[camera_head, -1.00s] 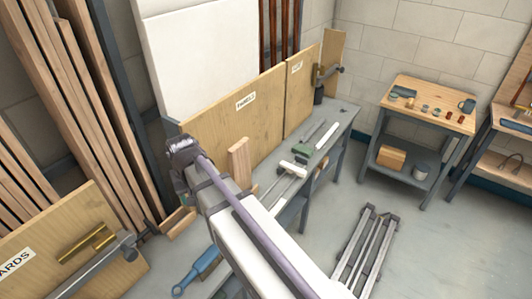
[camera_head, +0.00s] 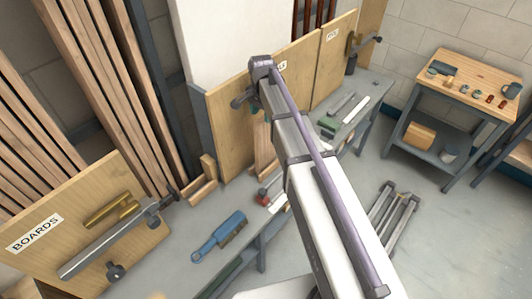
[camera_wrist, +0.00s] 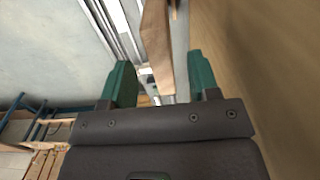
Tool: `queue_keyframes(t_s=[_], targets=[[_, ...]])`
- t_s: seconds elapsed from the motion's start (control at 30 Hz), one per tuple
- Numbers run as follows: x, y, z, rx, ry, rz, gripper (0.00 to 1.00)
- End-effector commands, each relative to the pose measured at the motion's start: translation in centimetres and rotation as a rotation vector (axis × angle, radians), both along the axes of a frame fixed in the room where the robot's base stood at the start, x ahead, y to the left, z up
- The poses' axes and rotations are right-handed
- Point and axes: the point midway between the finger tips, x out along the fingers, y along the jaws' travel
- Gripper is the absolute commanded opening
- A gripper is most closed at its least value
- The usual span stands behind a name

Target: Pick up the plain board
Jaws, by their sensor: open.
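A plain wooden board (camera_head: 264,152) stands upright on the workbench in front of the labelled panels, partly hidden behind my arm. In the wrist view, a wooden piece that looks like this board (camera_wrist: 157,45) shows beyond and between the green fingers. My gripper (camera_wrist: 162,76) is open, with the fingers apart and nothing held between them. In the head view the gripper is mostly hidden by my arm, close above the board. I cannot tell the exact gap between fingers and board.
A panel marked BOARDS (camera_head: 75,225) stands at left, with a clamp-like tool on it. A blue brush (camera_head: 220,237) lies on the bench (camera_head: 200,265). Tall planks (camera_head: 95,85) lean behind. A side table (camera_head: 465,85) with small parts stands at right.

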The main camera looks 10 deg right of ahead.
Motion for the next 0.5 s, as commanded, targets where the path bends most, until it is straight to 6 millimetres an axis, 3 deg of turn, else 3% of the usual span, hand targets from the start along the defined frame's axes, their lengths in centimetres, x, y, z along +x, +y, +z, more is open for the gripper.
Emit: queue_keyframes(t_s=[0.03,0.17,0.4,0.5], targets=[[0.0,0.0,-0.9,0.0,0.0,0.0,0.55],[0.0,0.0,-0.8,0.0,0.0,0.001,0.55],[0.0,-0.1,-5.4,0.0,0.0,0.001,0.55],[0.0,-0.1,-6.1,0.0,0.0,0.001,0.55]])
